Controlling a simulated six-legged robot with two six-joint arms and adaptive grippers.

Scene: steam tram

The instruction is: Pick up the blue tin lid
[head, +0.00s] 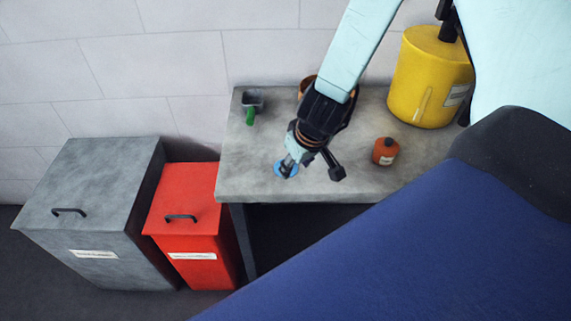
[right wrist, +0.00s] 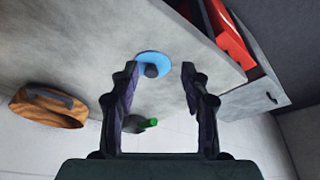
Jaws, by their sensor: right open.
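The blue tin lid (head: 280,168) lies on the grey bench near its front edge, partly hidden behind my right gripper in the head view. In the right wrist view the lid (right wrist: 148,59) is a blue disc with a dark knob, beyond and between the fingertips. My right gripper (head: 312,172) is open with its fingers spread, over or just beside the lid. In the right wrist view the two fingers of the right gripper (right wrist: 160,72) stand apart, with nothing clasped between them. My left gripper is not in view.
The grey bench (head: 245,180) also holds a green-handled scoop (head: 250,108), a small orange tin (head: 385,151), a large yellow canister (head: 430,80) and a brown item (head: 306,84) behind my arm. A red bin (head: 190,215) and a grey bin (head: 90,195) stand left of it.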

